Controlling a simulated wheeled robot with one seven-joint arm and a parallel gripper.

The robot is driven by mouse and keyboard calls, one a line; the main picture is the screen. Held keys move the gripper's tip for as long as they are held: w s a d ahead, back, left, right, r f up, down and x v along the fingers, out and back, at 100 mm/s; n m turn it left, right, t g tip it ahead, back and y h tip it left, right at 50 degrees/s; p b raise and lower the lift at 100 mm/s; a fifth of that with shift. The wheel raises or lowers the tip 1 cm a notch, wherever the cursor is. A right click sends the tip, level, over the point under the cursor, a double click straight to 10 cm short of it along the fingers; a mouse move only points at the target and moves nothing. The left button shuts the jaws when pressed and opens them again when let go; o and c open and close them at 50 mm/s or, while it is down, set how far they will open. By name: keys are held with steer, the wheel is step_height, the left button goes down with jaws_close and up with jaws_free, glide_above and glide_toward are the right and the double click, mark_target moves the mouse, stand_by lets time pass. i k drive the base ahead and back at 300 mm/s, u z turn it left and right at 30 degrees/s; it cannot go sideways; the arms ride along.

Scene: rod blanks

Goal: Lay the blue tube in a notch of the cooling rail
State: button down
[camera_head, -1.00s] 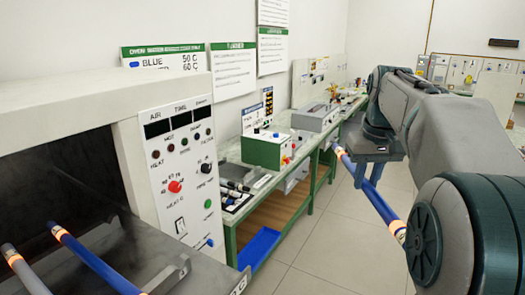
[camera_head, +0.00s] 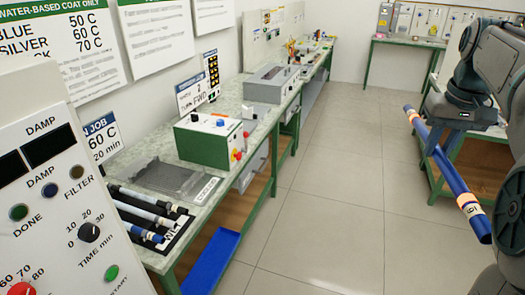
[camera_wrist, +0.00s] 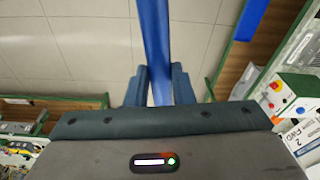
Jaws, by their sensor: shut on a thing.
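The blue tube (camera_head: 452,176) is held at a slant in the right of the head view, over the floor. It has orange bands and a pale numbered label near its lower end. My gripper (camera_head: 433,143) is shut around it toward its upper part. In the wrist view the blue tube (camera_wrist: 153,35) runs between the two fingers of my gripper (camera_wrist: 158,88). A grey ridged piece (camera_head: 170,178) lies on the left bench beside a small white label too blurred to read surely; it may be the cooling rail. Its notches cannot be made out.
A black tray (camera_head: 178,233) with several rods lies at the bench's near end. A green-and-white control box (camera_head: 208,137) stands behind the ridged piece. An oven panel (camera_head: 60,205) fills the near left. A blue bin (camera_head: 212,262) sits below the bench. The aisle floor (camera_head: 320,200) is clear.

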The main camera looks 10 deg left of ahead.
mark_target(166, 174)
steer(key=u, duration=0.05)
steer(key=i, duration=1.35)
steer(key=u, duration=0.8)
steer(key=i, duration=0.9)
steer(key=u, duration=1.3)
steer(key=i, duration=0.55)
steer(key=u, duration=0.55)
